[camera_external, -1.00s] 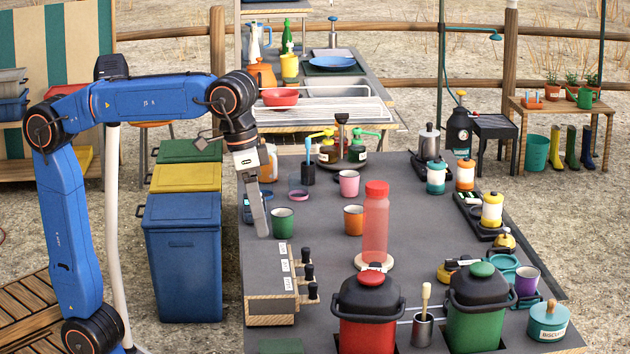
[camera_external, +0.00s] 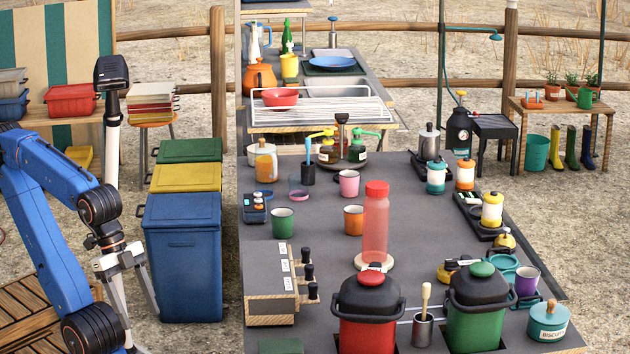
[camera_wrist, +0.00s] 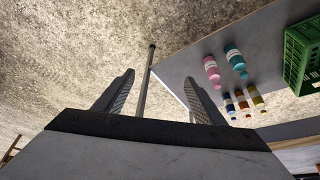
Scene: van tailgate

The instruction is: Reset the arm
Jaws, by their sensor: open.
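My blue arm (camera_external: 45,190) is folded back at the left, clear of the grey worktop (camera_external: 325,220). My gripper (camera_external: 136,300) hangs low in front of the white pole, left of the blue bin, with its fingers pointing down. In the wrist view my gripper (camera_wrist: 163,90) shows two fingers spread well apart. Nothing is held between them; a thin pole shows in the background there.
The blue bin (camera_external: 182,255) stands close to the right of my gripper, with yellow and green bins behind it. On the worktop stand a green cup (camera_external: 282,223), a red bottle (camera_external: 375,220) and a dispenser box (camera_external: 270,285). The wrist view shows several small bottles and a green crate (camera_wrist: 301,60).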

